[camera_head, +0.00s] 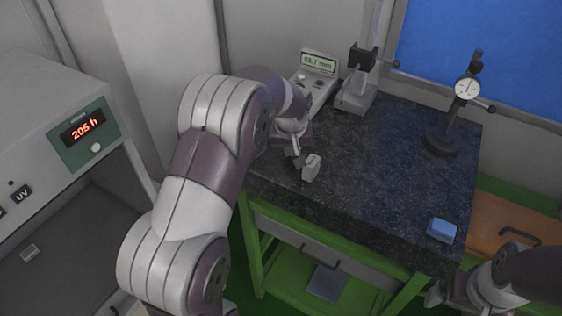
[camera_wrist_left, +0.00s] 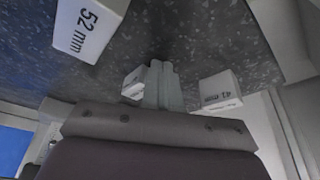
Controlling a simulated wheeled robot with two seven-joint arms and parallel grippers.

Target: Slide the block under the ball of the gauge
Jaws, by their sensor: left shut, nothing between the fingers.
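A light grey block (camera_head: 311,168) stands near the front left edge of the dark granite table. My left gripper (camera_head: 297,160) is shut and empty, low over the table just beside that block. The left wrist view shows the shut fingers (camera_wrist_left: 163,85) among three pale blocks: a 52 mm block (camera_wrist_left: 82,30), a 41 mm block (camera_wrist_left: 221,91) and a smaller-looking block (camera_wrist_left: 132,84) close by the fingers. A dial gauge (camera_head: 467,88) on a black stand is at the back right. Its ball is too small to make out. My right gripper (camera_head: 452,292) is partly in view at bottom right.
A digital display reading about 58.7 mm (camera_head: 318,64) and a grey stand (camera_head: 356,94) are at the table's back left. A blue block (camera_head: 441,230) lies at the front right. The granite table (camera_head: 385,165) is clear in the middle. A cabinet (camera_head: 60,110) stands left.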

